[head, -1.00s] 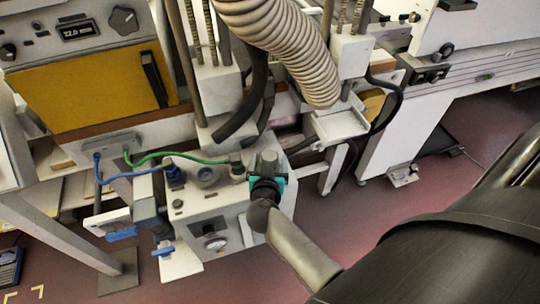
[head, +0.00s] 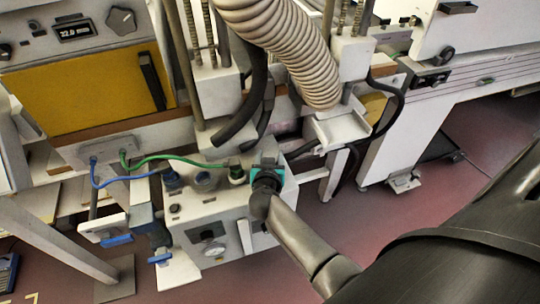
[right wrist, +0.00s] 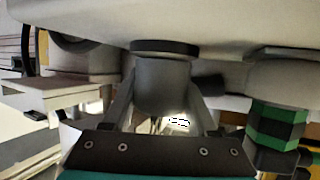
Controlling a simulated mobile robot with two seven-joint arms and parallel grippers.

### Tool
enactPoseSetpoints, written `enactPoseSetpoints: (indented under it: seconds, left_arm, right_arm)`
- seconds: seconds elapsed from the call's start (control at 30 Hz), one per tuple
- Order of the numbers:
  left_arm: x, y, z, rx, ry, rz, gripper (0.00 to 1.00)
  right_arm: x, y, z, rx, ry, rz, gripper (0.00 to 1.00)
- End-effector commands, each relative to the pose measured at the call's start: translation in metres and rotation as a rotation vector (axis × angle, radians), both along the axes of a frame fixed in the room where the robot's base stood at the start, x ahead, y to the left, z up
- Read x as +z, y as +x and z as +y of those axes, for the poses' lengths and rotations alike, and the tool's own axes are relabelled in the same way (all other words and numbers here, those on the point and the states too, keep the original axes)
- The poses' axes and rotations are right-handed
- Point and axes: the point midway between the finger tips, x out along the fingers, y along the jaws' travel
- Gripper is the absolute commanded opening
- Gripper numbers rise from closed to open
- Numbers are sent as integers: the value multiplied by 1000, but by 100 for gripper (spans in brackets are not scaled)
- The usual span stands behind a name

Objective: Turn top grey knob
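A grey cylindrical knob (right wrist: 162,82) with a dark ring at its base shows in the right wrist view. My right gripper (right wrist: 162,100) has one finger on each side of it, with no clear gap. In the head view my right gripper (head: 266,168) is at the back right corner of the low white box (head: 190,212) and mostly hides this knob. A second, bluish-grey knob (head: 205,180) stands on the same box. A dark grey knob (head: 121,20) sits on the upper left panel, well away from the gripper. My left gripper is not in view.
A green-banded connector (head: 237,172), also in the right wrist view (right wrist: 275,127), stands close beside the gripper. A ribbed hose (head: 285,50) hangs above.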

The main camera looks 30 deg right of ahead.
Motion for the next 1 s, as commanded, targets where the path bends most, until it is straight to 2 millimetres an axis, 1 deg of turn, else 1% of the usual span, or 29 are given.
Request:
enactPoseSetpoints:
  seconds: [0.03, 0.07, 0.43, 0.6, 0.8, 1.0]
  left_arm:
    - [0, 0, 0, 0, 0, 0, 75]
    - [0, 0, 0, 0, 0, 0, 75]
    - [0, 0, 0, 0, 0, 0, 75]
    - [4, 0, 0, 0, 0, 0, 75]
    - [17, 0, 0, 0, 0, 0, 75]
    - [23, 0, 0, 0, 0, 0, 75]
  right_arm:
    - [0, 0, 0, 0, 0, 0, 49]
    - [0, 0, 0, 0, 0, 0, 46]
    - [0, 0, 0, 0, 0, 0, 4]
    - [1, 0, 0, -18, 0, 2, 3]
    - [2, -2, -1, -113, 4, 4, 3]
    - [0, -4, -3, -186, 3, 3, 3]
